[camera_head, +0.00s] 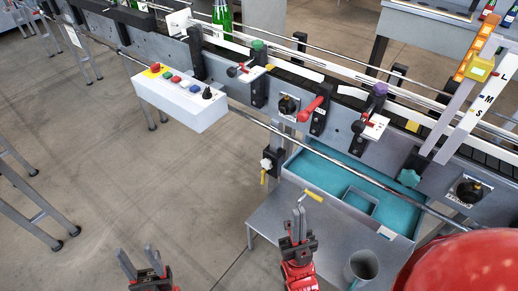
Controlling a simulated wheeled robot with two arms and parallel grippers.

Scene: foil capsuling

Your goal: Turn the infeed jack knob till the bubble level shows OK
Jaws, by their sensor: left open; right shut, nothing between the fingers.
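A conveyor (225,75) runs diagonally across the head view. Several knobs sit along it: a black dial (288,105) on the side plate, another black dial (469,190) with a small unreadable label at the right, a teal knob (409,178), and a pale knob (267,164) on a black block at a leg. I cannot tell which is the infeed jack knob, nor pick out the bubble level. My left gripper (139,262) is open and empty over the floor at bottom left. My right gripper (299,218) is shut and empty over the grey side table, apart from the knobs.
A grey table (262,215) carries a yellow-handled tool (313,195) and a grey cup (361,266). A teal-lined tray (330,180) is behind. A white control box (180,100), a red handle (311,109) and a large red dome (465,265) also show. Floor at left is clear.

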